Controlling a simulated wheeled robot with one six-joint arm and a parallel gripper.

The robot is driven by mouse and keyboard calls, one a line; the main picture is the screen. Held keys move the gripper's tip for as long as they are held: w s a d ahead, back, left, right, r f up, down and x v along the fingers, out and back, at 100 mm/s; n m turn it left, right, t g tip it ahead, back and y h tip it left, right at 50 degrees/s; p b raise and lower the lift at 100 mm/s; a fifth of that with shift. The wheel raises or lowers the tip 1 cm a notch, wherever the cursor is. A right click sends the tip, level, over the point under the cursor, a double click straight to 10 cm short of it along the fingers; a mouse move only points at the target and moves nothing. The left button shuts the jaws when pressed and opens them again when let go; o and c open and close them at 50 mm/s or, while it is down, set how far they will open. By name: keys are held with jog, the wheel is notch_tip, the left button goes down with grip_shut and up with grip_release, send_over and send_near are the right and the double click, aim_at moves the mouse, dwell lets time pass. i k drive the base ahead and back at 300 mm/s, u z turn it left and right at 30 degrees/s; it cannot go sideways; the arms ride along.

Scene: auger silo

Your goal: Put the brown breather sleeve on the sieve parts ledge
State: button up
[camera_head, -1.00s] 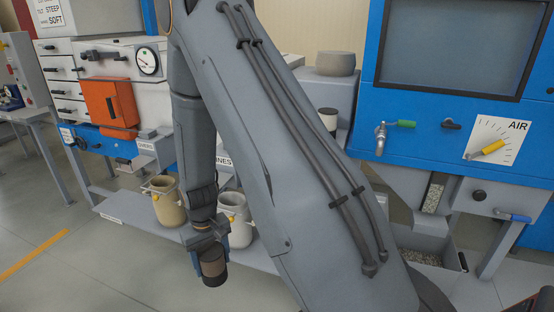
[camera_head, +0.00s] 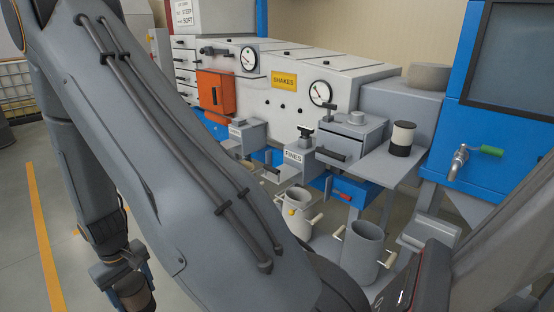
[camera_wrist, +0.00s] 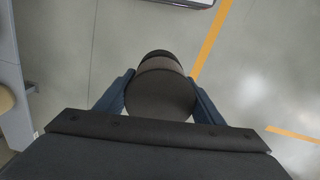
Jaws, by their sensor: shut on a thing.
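My gripper (camera_head: 122,272) hangs at the lower left of the head view, shut on a brown cylinder with dark ends, the breather sleeve (camera_head: 134,298). In the wrist view the sleeve (camera_wrist: 161,93) sits between the two blue fingers of my gripper (camera_wrist: 160,100), with a dark round end towards the camera and open floor beyond. A grey ledge (camera_head: 378,168) juts out at the right of the white machine. It bears a white cylinder with black ends (camera_head: 402,138). I cannot read a label naming it the sieve parts ledge.
The white machine (camera_head: 290,85) has gauges, a "SHAKES" sign and an orange box (camera_head: 214,91). A "FINES" drawer sign (camera_head: 293,155) shows.

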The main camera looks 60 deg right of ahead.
aim_at(382, 169)
jog(key=u, duration=0.05)
jog(key=i, duration=1.25)
jog(key=z, duration=3.45)
